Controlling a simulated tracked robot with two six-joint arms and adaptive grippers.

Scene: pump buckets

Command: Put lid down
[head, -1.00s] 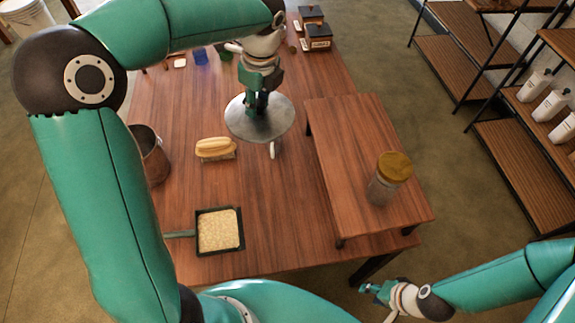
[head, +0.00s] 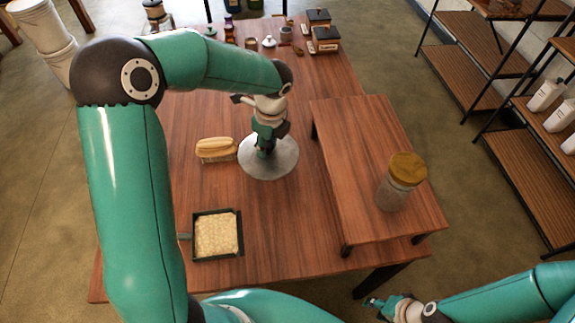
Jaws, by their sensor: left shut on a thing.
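A round grey metal lid (head: 280,163) lies flat at or just above the wooden table, right of the hot dog; I cannot tell whether it touches the tabletop. My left gripper (head: 264,151) points down at the lid's middle and is shut on it; its fingertips hide the part they hold. My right gripper (head: 374,302) is low at the right, off the table's front edge, far from the lid. Its fingers are too small to tell open from shut.
A hot dog on a stand (head: 215,150) is close left of the lid. A square pan of pale food (head: 241,240) is in front. A raised wooden shelf (head: 350,150) with a gold-lidded jar (head: 404,180) stands right. Several small items, including a black-topped box (head: 325,38), are at the back.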

